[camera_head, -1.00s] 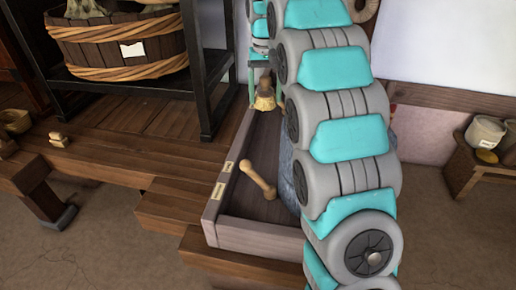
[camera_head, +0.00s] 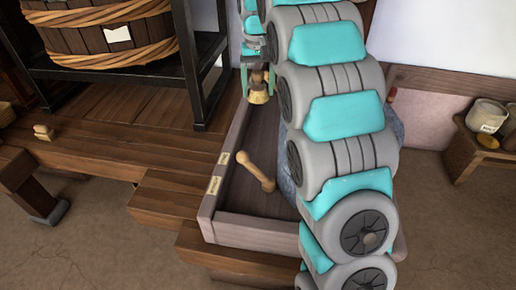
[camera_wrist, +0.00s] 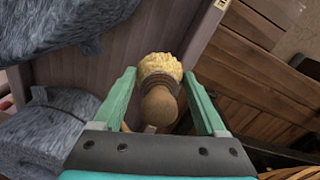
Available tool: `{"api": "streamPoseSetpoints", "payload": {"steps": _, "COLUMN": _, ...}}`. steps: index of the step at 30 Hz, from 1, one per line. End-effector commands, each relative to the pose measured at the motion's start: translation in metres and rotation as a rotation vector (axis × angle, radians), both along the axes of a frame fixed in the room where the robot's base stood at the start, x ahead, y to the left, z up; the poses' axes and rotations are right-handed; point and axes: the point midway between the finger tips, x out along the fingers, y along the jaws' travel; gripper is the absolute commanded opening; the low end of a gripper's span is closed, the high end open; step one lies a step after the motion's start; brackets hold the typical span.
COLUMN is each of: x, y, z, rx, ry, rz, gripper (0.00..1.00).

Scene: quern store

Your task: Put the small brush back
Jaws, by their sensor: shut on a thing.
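The small brush (camera_wrist: 160,75) has pale yellow bristles, a dark band and a round wooden handle. My gripper (camera_wrist: 160,108) is shut on it, with a green finger on each side of the handle. In the head view the brush (camera_head: 258,96) hangs bristles down below my gripper (camera_head: 257,76), at the far end of a long wooden tray (camera_head: 232,226). The wrist view shows tray floor and wall behind the bristles. I cannot tell whether they touch the tray. My arm hides the tray's right side.
A dumbbell-shaped wooden piece (camera_head: 256,172) lies in the tray, near labels (camera_head: 215,185) on its left rim. Rough grey stone (camera_wrist: 50,140) shows left in the wrist view. A black rack (camera_head: 195,65) holds a tub (camera_head: 95,40). A low stand (camera_head: 462,150) with pots is right.

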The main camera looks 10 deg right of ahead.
Motion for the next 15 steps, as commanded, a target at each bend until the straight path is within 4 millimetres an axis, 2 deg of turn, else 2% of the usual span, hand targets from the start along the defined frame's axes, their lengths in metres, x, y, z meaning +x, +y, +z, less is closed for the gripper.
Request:
{"api": "streamPoseSetpoints", "payload": {"steps": 9, "x": -0.001, "y": 0.000, "z": -0.064, "rx": 0.000, "ry": 0.001, "rz": 0.000, "gripper": 0.04}}
{"api": "streamPoseSetpoints", "payload": {"steps": 12, "x": -0.001, "y": 0.000, "z": -0.081, "rx": 0.000, "ry": 0.004, "rz": 0.000, "gripper": 0.04}}
{"api": "streamPoseSetpoints", "payload": {"steps": 15, "x": 0.000, "y": 0.000, "z": -0.089, "rx": 0.000, "ry": 0.000, "rz": 0.000, "gripper": 0.04}}
